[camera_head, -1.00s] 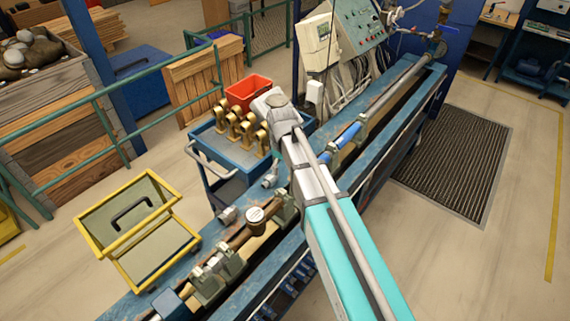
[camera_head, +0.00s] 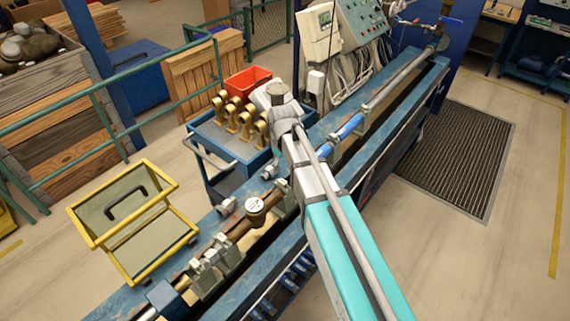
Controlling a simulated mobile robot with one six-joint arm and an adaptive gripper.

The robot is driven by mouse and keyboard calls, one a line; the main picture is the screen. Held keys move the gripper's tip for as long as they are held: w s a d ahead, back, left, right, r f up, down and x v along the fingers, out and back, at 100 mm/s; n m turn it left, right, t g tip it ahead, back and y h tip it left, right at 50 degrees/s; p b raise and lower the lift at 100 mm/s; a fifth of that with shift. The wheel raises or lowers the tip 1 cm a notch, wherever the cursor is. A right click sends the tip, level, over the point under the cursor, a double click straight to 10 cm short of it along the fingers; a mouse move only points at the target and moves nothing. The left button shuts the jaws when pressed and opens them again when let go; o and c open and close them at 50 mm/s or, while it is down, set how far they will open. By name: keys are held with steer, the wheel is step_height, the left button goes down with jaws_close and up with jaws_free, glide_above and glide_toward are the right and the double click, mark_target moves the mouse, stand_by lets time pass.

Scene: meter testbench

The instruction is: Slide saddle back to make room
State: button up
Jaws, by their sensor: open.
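The blue bench (camera_head: 262,281) runs diagonally from bottom left to top right. Grey-green saddles stand along its rail: a pair (camera_head: 213,270) at the near end, one (camera_head: 286,204) just past the round-faced brass meter (camera_head: 255,207), and one (camera_head: 337,153) by the blue pipe section (camera_head: 348,128). The meter sits in line between the near saddles. My arm reaches over the bench from the lower right, its wrist above the blue cart beside the bench. My gripper's fingers do not show. My arm hides the middle of the bench.
The blue cart (camera_head: 226,145) carries several brass fittings (camera_head: 233,119) and a red bin (camera_head: 247,81). A yellow-framed cart (camera_head: 131,219) stands left of the bench. A control panel (camera_head: 356,32) rises behind. Floor is clear on the right around a dark mat (camera_head: 455,158).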

mark_target(283, 181)
steer(key=shift+f+b, duration=4.4)
steer(key=shift+f, duration=0.35)
jaws_close()
